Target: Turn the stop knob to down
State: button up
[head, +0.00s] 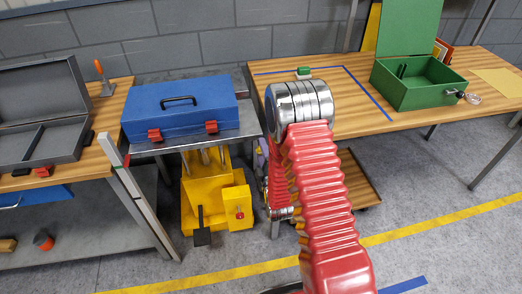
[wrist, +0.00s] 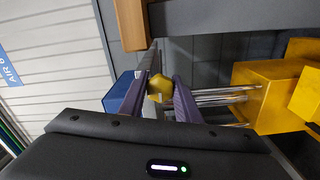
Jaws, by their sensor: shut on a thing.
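A small yellow faceted knob (wrist: 158,87), which I take to be the stop knob, sits between the tips of my gripper (wrist: 161,79) in the wrist view. The two dark purple fingers are shut on it from both sides. The knob lies at the end edge of the lift table's grey top (head: 187,142). Which way the knob is turned I cannot tell. In the head view my red ribbed arm hides the knob and most of the gripper. The yellow lift base (head: 208,202) stands below the top, with a small red knob (head: 239,214) on its box.
A blue toolbox (head: 181,106) rests on the lift top. A wooden workbench (head: 351,121) with a green open box (head: 408,94) stands at right. A bench with a grey open case (head: 62,143) stands at left. Grey floor (head: 440,250) is clear in front of the right bench.

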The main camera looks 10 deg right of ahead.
jog(key=shift+a+f+n, duration=0.15)
jog(key=shift+a+n, duration=0.1)
jog(key=shift+n, duration=0.05)
jog(key=o, duration=0.7)
jog(key=shift+c, duration=0.2)
jog(key=o, duration=0.4)
jog(key=shift+d, duration=0.1)
jog(key=s, duration=1.3)
jog(key=shift+s, duration=0.4)
